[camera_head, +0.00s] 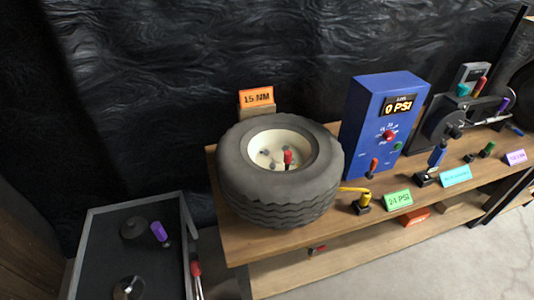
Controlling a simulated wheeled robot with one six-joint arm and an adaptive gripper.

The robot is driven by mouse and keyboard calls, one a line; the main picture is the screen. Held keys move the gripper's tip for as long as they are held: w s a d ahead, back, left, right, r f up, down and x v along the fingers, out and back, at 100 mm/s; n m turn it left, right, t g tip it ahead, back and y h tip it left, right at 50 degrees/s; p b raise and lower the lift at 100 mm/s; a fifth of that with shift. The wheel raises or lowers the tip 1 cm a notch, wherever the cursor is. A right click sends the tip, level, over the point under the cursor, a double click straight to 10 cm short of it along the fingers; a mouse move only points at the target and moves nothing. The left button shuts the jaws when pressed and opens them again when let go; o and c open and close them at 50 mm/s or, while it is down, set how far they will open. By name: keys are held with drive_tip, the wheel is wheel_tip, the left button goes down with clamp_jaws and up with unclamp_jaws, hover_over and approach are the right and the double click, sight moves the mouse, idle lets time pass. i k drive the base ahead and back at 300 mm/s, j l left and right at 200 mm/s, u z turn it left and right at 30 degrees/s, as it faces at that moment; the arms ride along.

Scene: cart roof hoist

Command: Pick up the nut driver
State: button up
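I cannot tell for certain which tool is the nut driver. Several coloured handles show. A purple handle (159,232) stands tilted in the dark tray at lower left. A red handle with a pale shaft (196,269) is at that tray's right side. A blue handle (437,156) stands on a dark base right of the blue gauge box. A small red handle (373,165) is at the front of that box. A red-topped piece (288,156) stands in the wheel's hub. My gripper is not in view.
A tyre on a cream rim (280,207) lies on the wooden bench (245,247). The blue box (377,115) reads 0 PSI. Cards read 15 NM (257,96) and 24 PSI (398,200). The grey-rimmed tray (90,250) stands left. Concrete floor (440,262) is clear at lower right.

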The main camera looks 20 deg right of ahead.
sight(156, 228)
drive_tip(key=i, duration=0.25)
drive_tip(key=i+u, duration=0.25)
drive_tip(key=u, duration=0.15)
drive_tip(key=i+u, duration=0.25)
drive_tip(key=u, duration=0.2)
drive_tip(key=i+u, duration=0.1)
drive_tip(key=u, duration=0.65)
drive_tip(key=i, duration=0.4)
